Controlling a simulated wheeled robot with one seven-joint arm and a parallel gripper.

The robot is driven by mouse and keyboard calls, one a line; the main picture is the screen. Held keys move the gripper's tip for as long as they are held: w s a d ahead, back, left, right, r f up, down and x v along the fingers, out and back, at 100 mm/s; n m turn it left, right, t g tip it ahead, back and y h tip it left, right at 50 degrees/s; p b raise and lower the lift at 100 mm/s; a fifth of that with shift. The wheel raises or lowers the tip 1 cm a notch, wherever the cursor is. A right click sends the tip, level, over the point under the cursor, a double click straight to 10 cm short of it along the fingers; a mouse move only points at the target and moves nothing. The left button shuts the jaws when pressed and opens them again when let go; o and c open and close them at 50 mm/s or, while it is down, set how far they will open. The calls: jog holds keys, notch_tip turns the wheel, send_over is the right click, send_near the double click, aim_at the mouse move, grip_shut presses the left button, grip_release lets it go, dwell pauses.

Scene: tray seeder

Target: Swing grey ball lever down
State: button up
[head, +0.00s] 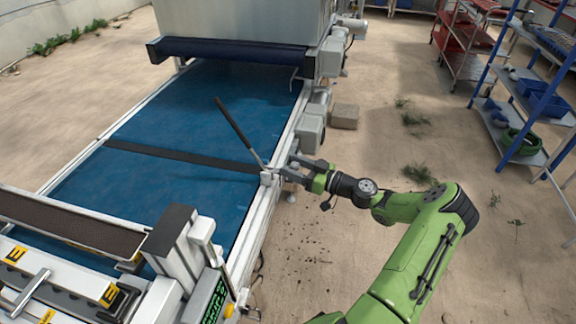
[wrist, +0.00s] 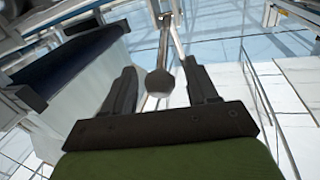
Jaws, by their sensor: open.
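The grey ball (wrist: 160,82) of a lever shows in the wrist view, in the gap between my two fingers. Its thin metal rod (wrist: 165,38) runs up from it to the top of the picture. My gripper (wrist: 160,66) is open, with one finger on each side of the ball and no clear contact. In the head view, my gripper (head: 285,166) is at the right side rail of the blue belt, pointing left. I cannot clearly make out the ball there, as the fingers and bracket crowd that spot.
A long black-handled lever (head: 238,131) slants up over the blue belt (head: 190,185), just left of my gripper. Grey motor housings (head: 310,132) line the machine's right side. Sandy floor to the right is mostly free, up to a blue shelf rack (head: 520,130) and red trolley (head: 462,45).

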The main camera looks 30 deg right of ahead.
jog(key=shift+x, duration=1.1)
grip_shut()
